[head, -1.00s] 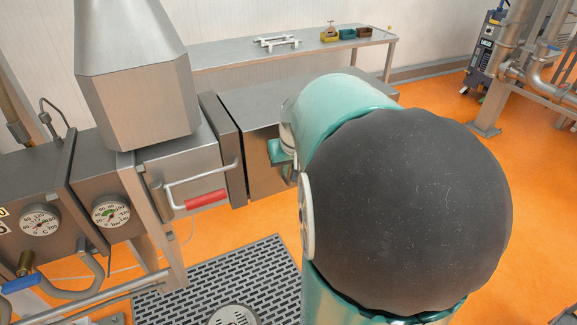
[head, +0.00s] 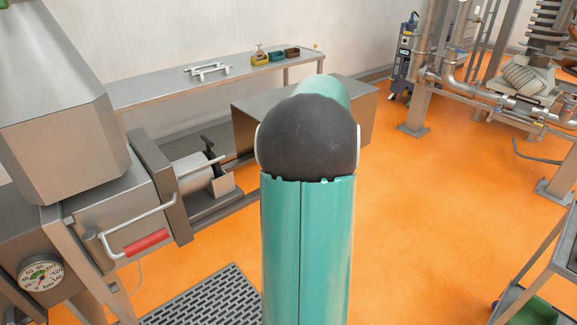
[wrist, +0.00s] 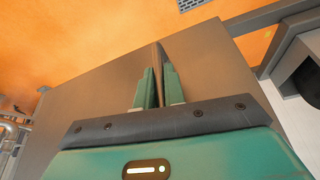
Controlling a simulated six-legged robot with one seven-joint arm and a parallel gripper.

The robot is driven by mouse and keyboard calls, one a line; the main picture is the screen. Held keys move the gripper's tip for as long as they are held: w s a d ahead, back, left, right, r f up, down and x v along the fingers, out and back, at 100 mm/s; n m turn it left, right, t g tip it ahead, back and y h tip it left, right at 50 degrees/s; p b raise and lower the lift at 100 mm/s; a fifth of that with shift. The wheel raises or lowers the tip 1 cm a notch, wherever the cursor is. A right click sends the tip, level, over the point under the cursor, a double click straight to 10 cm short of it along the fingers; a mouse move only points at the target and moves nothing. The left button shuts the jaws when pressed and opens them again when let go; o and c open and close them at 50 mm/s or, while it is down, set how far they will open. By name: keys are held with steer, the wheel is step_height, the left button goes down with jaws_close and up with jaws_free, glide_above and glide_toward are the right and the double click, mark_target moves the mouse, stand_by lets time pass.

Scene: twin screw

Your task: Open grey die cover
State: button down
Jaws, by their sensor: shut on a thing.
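The grey die cover (head: 362,112) is a box-shaped metal cover at the back centre of the head view, partly hidden behind my arm. It stands to the right of the machine's end, apart from the block with the red handle. The light metal die parts (head: 192,176) show in the gap between them. In the wrist view the cover's flat face (wrist: 95,85) fills the middle. My gripper (wrist: 158,82) is shut on the thin upright handle (wrist: 158,62) of the cover. My arm hides the gripper and the handle in the head view.
A steel bench (head: 160,90) with a white rack and small coloured bins stands along the wall behind. A red handle (head: 145,242) sticks out at the left. A floor grate (head: 210,300) lies in front. Orange floor on the right is open, with pipework (head: 470,90) beyond.

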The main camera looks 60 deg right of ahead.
steer(key=shift+s+d, duration=0.2)
steer(key=shift+d, duration=0.5)
steer(key=shift+s+d, duration=0.2)
steer(key=shift+d, duration=0.45)
steer(key=shift+r, duration=0.1)
steer(key=c, duration=1.5)
jaws_free()
steer(key=v, duration=1.3)
steer(key=shift+s+a+r, duration=0.15)
steer(key=shift+s+r, duration=0.05)
steer(key=shift+r, duration=0.1)
